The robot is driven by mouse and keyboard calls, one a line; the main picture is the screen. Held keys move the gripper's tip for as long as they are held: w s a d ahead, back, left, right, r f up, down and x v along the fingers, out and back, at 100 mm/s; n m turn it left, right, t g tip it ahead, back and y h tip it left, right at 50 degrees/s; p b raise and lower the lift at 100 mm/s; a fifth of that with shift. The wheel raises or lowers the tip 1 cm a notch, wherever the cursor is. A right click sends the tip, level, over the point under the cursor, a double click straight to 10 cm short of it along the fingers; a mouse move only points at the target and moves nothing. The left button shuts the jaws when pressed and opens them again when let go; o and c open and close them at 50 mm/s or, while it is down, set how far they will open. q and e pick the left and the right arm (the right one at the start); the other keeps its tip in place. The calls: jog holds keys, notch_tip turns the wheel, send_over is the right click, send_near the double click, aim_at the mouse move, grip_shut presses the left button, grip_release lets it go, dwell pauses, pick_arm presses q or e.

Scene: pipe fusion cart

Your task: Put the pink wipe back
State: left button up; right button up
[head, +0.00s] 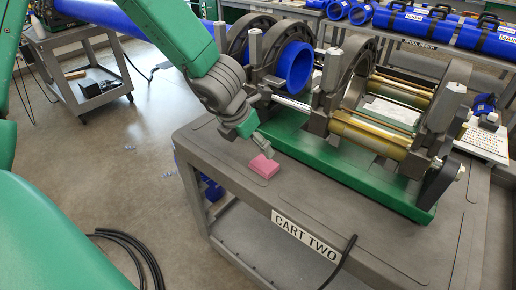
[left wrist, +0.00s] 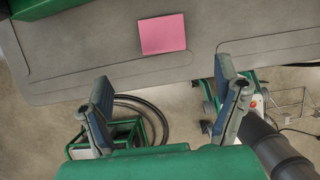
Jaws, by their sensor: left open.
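The pink wipe (head: 263,167) is a small folded pad lying on the grey top of the cart (head: 330,222), near its left end and in front of the green machine base. My left gripper (head: 264,150) is just above and behind the wipe in the head view, open and empty. In the left wrist view the wipe (left wrist: 162,34) lies flat on the cart top, beyond the two spread fingers of the left gripper (left wrist: 165,100) and apart from them. My right gripper is not in view.
The pipe fusion machine (head: 350,125), with clamp rings and a blue pipe (head: 294,66), stands on the cart behind the wipe. A label reading CART TWO (head: 304,235) is on the front edge. A black cable (head: 338,262) hangs over that edge. The cart top around the wipe is clear.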

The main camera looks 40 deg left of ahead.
pick_arm(q)
jog(key=s+d+f+m+g, duration=0.2)
jog(key=s+f+m, duration=0.9)
jog(key=m, duration=0.7)
jog(key=s+d+f+m+g, duration=0.1)
jog(key=s+d+f+m, duration=0.1)
jog(key=s+f+m, duration=0.8)
jog(key=s+m, duration=0.4)
jog(key=m, duration=0.3)
jog(key=shift+s+f+m+g, duration=0.35)
jog(key=shift+s+m+g, duration=0.05)
jog(key=f+b, duration=0.4)
jog(key=shift+w+f, duration=0.2)
